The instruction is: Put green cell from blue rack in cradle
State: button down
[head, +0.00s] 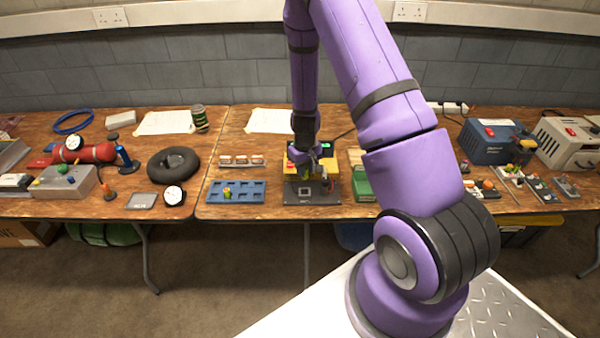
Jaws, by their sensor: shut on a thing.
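The blue rack (250,197) lies on the wooden table left of the cradle. A small yellow-green piece (227,193) with some red stands in its left part, and the other slots look empty. The cradle (298,198) is a dark plate with a pale square, in front of a yellow block (344,166). I cannot tell whether this thing touches the cradle.
A row of small red-and-white items (241,160) lies behind the rack. A green box (362,184) stands just right of the cradle. A black ring (173,164) and a round dial (173,196) lie to the left. A blue device (492,143) stands at the right.

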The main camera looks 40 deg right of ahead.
jog(key=shift+f, duration=3.05)
jog(key=shift+f, duration=1)
jog(key=c, duration=0.9)
grip_release()
jog(key=shift+r, duration=3.5)
